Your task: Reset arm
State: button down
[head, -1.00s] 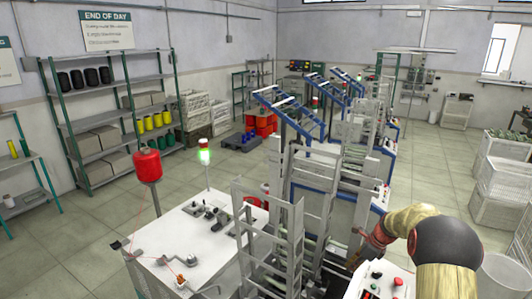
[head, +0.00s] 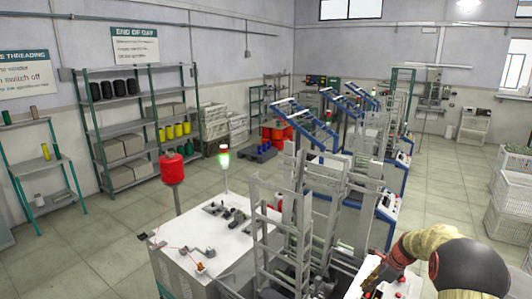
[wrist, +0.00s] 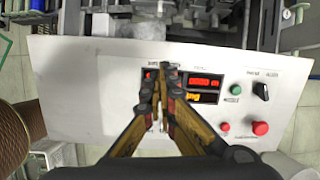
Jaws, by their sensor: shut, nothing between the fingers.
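My gripper (wrist: 161,72) is shut and empty in the wrist view, its fingertips together over a white control panel (wrist: 85,80). The panel carries lit red displays (wrist: 205,82), a black selector knob (wrist: 262,90), a green button (wrist: 235,89) and red buttons, the larger (wrist: 260,128) at the right. The fingers cover part of the left display. I cannot tell whether the fingertips touch the panel. In the head view my arm (head: 425,243) reaches in at the lower right, and the gripper is low beside the machine frame.
A grey ladder-like machine frame (head: 262,235) stands left of my arm. A white-topped cabinet (head: 190,240) has a red spool (head: 172,168) and a lamp lit green (head: 224,156). White crates (head: 510,205) stand at the right. Floor (head: 450,185) between them is open.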

jog(key=s+a+r+n+t+h+b, duration=0.1)
jog(key=s+a+n+b, duration=0.5)
jog(key=s, duration=0.8)
jog(key=s+a+r+n+t+h+b, duration=0.1)
jog(key=s+a+n+b, duration=0.5)
jog(key=s+n+b, duration=0.4)
jog(key=s+a+r+n+h+b, duration=0.1)
jog(key=s+a+n+b, duration=0.5)
jog(key=s, duration=1.2)
jog(key=shift+s+a+n+t+b, duration=0.15)
jog(key=shift+a+n+t+b, duration=0.25)
jog(key=shift+n+b, duration=0.65)
